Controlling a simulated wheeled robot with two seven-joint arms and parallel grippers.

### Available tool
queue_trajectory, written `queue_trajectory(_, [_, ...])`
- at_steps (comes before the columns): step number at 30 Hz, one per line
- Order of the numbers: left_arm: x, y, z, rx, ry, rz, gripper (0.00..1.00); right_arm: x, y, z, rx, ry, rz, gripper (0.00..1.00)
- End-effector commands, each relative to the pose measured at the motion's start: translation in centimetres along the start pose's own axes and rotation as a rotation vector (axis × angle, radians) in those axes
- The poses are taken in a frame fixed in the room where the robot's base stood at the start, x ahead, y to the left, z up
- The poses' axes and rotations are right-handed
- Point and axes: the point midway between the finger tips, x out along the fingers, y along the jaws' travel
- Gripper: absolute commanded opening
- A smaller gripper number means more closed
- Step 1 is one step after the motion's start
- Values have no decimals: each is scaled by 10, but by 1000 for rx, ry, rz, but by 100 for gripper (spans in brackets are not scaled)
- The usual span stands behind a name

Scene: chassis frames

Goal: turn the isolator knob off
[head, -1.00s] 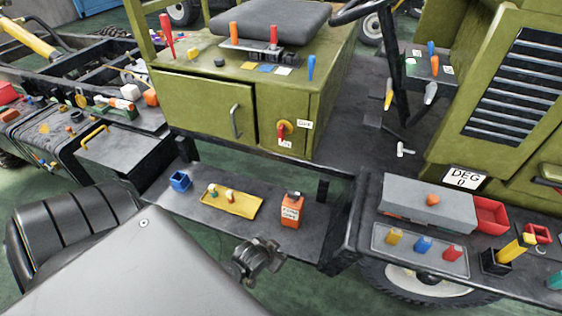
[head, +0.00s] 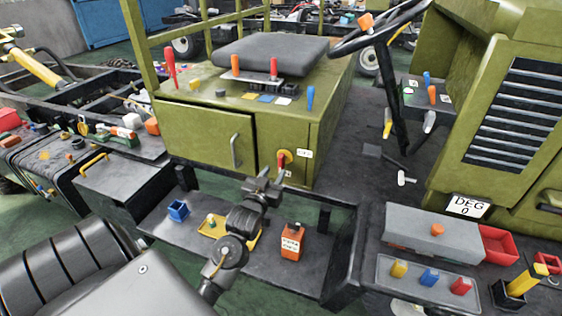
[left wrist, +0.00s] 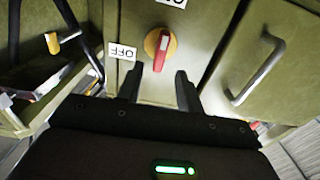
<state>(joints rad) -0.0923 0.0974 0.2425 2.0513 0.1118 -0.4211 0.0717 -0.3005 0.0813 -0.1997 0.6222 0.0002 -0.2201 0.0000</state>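The isolator knob (head: 284,158) is a yellow disc with a red handle on the front of the olive cabinet. It also shows in the left wrist view (left wrist: 159,48), where the white-marked end of its handle points up toward a partly cut-off label (left wrist: 172,3). The OFF label (left wrist: 122,51) is left of the knob there, upside down; in the head view that label (head: 305,153) is to the right. My left gripper (head: 270,181) is just in front of and below the knob. In the left wrist view its fingers (left wrist: 172,72) are apart and empty, short of the knob. My right gripper is out of view.
A cabinet door handle (head: 236,150) stands out left of the knob. Below, a dark shelf holds a blue box (head: 178,211), a yellow tray (head: 207,229) partly behind my arm, and an orange container (head: 292,242). A steering wheel (head: 375,28) is at the upper right.

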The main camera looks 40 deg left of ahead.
Motion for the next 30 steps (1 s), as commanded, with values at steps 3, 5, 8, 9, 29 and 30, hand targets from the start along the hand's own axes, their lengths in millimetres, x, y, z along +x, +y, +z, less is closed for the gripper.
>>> queue_trajectory(3, [25, 0, -2, 0, -1, 0, 36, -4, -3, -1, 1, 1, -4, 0])
queue_trajectory(5, [36, 0, -1, 1, -1, 1, 36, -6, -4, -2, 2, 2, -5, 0])
queue_trajectory(8, [51, 0, -1, 1, -1, 1, 36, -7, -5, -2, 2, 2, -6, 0])
queue_trajectory(9, [56, 0, -1, 1, -1, 1, 36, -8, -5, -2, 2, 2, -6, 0])
queue_trajectory(29, [71, 0, 1, 1, -2, 1, 14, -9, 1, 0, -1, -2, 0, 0])
queue_trajectory(30, [71, 0, 1, 1, -2, 1, 9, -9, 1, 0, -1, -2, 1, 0])
